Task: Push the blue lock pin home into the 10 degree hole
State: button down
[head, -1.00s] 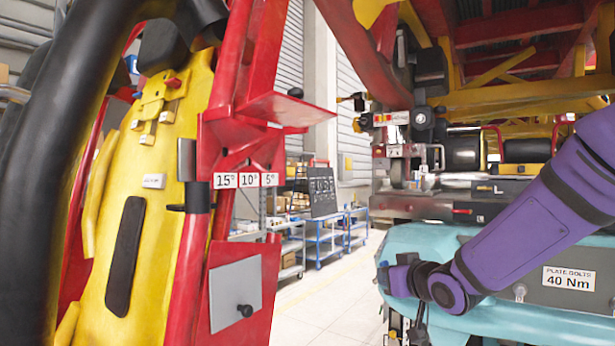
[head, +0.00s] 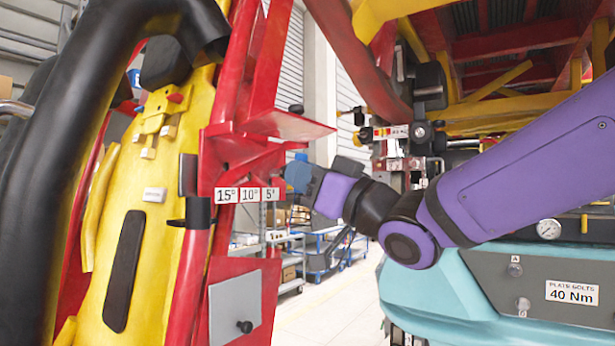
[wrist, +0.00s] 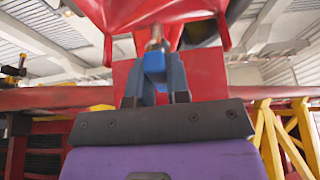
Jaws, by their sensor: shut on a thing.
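My gripper (head: 299,176) is at the right side of the red bracket (head: 222,160), beside the angle labels. In the wrist view its two grey fingers are shut on the blue lock pin (wrist: 154,63). The pin's metal end (wrist: 156,38) points away from my gripper toward the red bracket (wrist: 165,12). I cannot tell whether the tip is inside a hole. The 10° label (head: 249,195) sits between the 15° label (head: 226,195) and the 5° label (head: 270,194). The holes themselves are hidden in both views.
A red shelf plate (head: 290,124) juts out just above my gripper. A yellow seat (head: 140,230) with a black restraint tube (head: 40,170) is at the left. A teal cabinet (head: 460,300) is below my arm. Blue carts (head: 325,250) stand farther back.

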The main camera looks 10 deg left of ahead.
jog(key=shift+w+a, duration=0.3)
jog(key=shift+a, duration=0.35)
jog(key=shift+w+a, duration=0.3)
jog(key=shift+a, duration=0.3)
jog(key=shift+f, duration=0.1)
jog(key=shift+f+h, duration=0.1)
jog(key=shift+h, duration=0.3)
jog(key=shift+a, duration=0.15)
jog(key=shift+w+a, duration=0.3)
jog(key=shift+a, duration=0.4)
jog(key=shift+w+a, duration=0.35)
jog(key=shift+a, duration=0.35)
jog(key=shift+w+a, duration=0.3)
jog(key=shift+a, duration=0.4)
dwell(0.4)
jog(key=shift+c, duration=1)
grip_release()
jog(key=shift+v, duration=3.45)
